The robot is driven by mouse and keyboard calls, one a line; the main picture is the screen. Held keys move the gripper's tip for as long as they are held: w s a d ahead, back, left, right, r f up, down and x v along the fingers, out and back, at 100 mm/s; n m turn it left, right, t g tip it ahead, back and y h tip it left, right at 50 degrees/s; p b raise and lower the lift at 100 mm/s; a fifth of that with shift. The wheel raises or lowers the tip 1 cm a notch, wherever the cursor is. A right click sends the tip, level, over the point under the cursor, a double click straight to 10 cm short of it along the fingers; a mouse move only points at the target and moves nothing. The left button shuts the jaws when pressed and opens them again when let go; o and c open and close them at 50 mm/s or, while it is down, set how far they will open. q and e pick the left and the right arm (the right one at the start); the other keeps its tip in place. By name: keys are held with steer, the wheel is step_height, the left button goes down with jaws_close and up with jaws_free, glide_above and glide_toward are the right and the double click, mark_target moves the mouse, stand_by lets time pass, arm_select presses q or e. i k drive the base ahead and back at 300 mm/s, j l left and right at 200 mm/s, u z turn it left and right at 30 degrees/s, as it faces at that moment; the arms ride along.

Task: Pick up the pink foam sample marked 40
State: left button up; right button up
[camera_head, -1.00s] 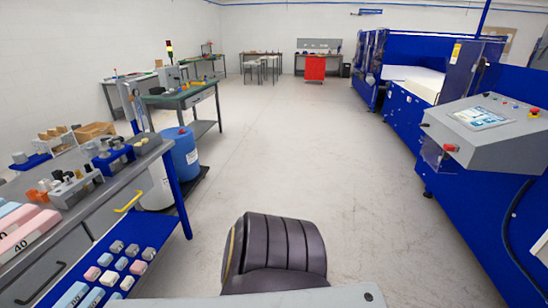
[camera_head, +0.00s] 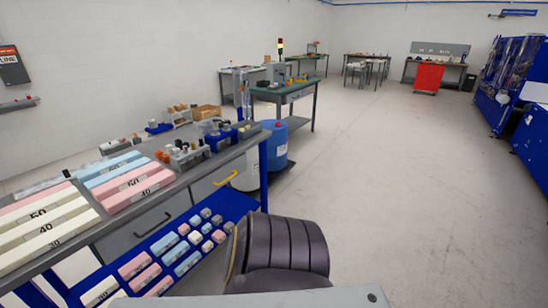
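Two long pink foam samples lie side by side on the grey workbench at the left. The front one (camera_head: 152,187) carries a label that seems to read 40. The one behind it (camera_head: 122,181) carries a label that seems to read 50. Neither of my grippers is in view.
Blue foam samples (camera_head: 108,167) lie behind the pink ones, and long cream samples (camera_head: 45,237) lie to their left. A blue sloped rack (camera_head: 222,202) below holds smaller blocks. A blue drum (camera_head: 275,143) stands beyond the bench (camera_head: 182,182). The floor (camera_head: 400,190) at right is clear.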

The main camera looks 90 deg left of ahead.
mark_target(113, 204)
steer(key=k+j+u, duration=0.15)
steer(key=u, duration=4.05)
